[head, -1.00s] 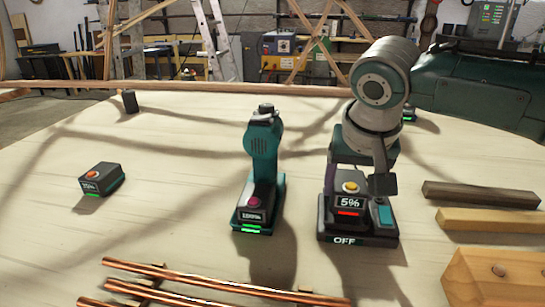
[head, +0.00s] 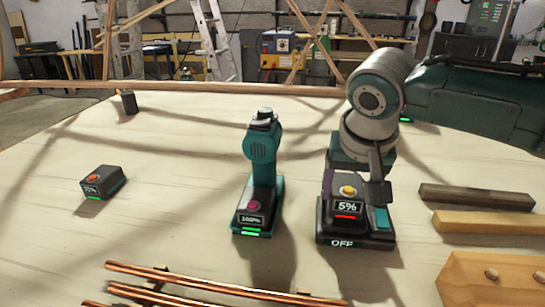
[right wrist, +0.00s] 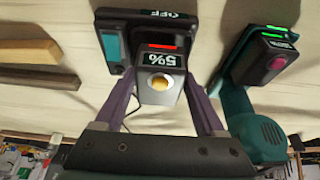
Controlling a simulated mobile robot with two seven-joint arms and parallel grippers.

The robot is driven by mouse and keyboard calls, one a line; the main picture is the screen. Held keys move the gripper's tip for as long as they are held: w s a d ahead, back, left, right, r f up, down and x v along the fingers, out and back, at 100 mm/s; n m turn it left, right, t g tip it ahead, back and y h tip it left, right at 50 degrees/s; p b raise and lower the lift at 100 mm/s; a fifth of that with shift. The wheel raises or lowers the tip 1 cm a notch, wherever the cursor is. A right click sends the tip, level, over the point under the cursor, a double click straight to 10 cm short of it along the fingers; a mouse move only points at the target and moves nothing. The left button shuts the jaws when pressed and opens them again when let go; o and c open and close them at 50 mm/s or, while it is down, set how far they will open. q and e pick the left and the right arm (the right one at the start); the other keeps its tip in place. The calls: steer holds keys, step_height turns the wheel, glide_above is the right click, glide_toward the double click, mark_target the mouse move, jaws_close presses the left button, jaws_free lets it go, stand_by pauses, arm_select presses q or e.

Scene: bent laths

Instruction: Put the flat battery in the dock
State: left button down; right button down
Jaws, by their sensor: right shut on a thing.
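The flat battery (head: 347,205) is dark, with a yellow button and a screen reading 5% over a red bar. It is at the dock (head: 341,242), a dark box with a teal block and an OFF display. My right gripper (right wrist: 160,98) is shut on the battery, its purple fingers on both sides in the right wrist view. The battery (right wrist: 157,88) overlaps the dock (right wrist: 112,48) there. I cannot tell whether it is fully seated. My left gripper is not in view.
A teal drill (head: 263,160) with a battery reading 100% stands left of the dock. Another battery (head: 103,182) lies farther left. Copper pipes (head: 210,282) lie in front. Wood strips (head: 480,196) and a wooden block (head: 495,280) lie to the right.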

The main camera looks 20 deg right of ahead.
mark_target(347, 183)
steer(key=shift+f, duration=0.6)
stand_by(0.5)
stand_by(0.6)
steer(key=shift+f+b, duration=0.4)
steer(key=shift+f, duration=0.1)
jaws_free()
stand_by(0.3)
step_height(347, 183, up, 4)
steer(key=p, duration=0.4)
steer(key=shift+p, duration=0.35)
step_height(347, 183, up, 3)
steer(key=p, duration=0.3)
steer(key=shift+r, duration=0.1)
